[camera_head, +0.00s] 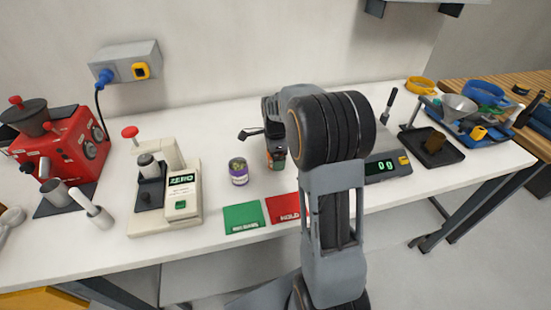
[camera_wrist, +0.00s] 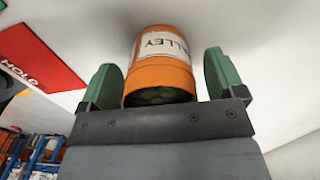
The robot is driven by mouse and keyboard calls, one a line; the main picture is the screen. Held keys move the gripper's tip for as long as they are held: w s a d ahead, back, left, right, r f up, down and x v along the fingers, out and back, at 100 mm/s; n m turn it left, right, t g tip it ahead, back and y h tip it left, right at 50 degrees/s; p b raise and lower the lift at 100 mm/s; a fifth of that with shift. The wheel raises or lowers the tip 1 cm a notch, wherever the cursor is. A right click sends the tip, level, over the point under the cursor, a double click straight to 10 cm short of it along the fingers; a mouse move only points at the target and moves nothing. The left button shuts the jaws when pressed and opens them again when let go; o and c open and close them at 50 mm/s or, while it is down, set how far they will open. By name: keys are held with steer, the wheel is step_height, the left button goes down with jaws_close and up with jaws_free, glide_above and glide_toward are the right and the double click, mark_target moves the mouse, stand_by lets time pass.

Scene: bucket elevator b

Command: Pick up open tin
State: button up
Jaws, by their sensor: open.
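An orange tin (camera_wrist: 160,75) with a white label reading "ALLEY" stands on the white bench top in the wrist view. Its near end looks open, with dark greenish contents. My gripper (camera_wrist: 162,82) is open, with one green finger on each side of this tin. A small gap shows at each finger. In the head view, the orange tin (camera_head: 277,164) is mostly hidden by my arm and gripper.
A green mat (camera_head: 244,216) and a red mat (camera_head: 281,208) marked HOLD lie in front of the tins. A cream ZERO device (camera_head: 182,196) stands left, and a scale (camera_head: 387,168) right. A black tray (camera_head: 432,146) lies beyond it.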

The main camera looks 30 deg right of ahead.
steer(key=shift+c, duration=0.4)
steer(key=c, duration=1.3)
steer(key=shift+r, duration=0.1)
